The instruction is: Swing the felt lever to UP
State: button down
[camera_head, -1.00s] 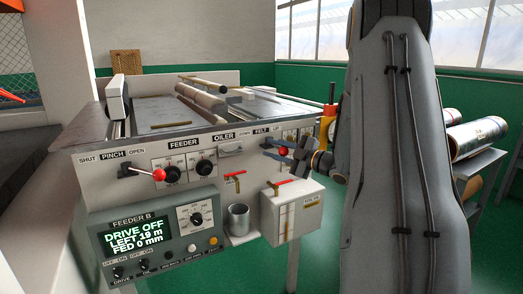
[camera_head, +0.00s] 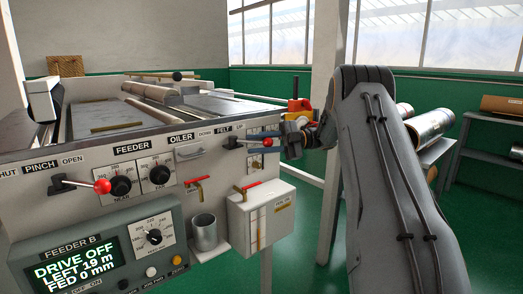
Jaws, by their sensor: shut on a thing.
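The felt lever's dark pivot (camera_head: 232,143) sits on the front of the grey machine (camera_head: 150,150), under the FELT sign (camera_head: 222,129). DOWN is printed to the sign's left and UP to its right. The lever's arm points right, to the UP side. My arm runs down the right of the picture.
A pinch lever (camera_head: 78,185) with a red ball sticks out at the left. A white box (camera_head: 262,215) and a metal cup (camera_head: 204,232) hang below the gripper. A white post (camera_head: 325,150) stands behind. Rolls lie on racks (camera_head: 435,150) at right.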

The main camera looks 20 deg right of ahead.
jog(key=shift+w+n+g, duration=0.15)
jog(key=shift+n+g, duration=0.15)
jog(key=shift+g, duration=0.1)
jog(key=c, duration=1.4)
grip_release()
jog(key=shift+d, duration=0.1)
jog(key=shift+r, duration=0.1)
notch_tip(320, 180, up, 10)
jog(key=shift+f+b, duration=0.1)
jog(key=shift+b, duration=0.4)
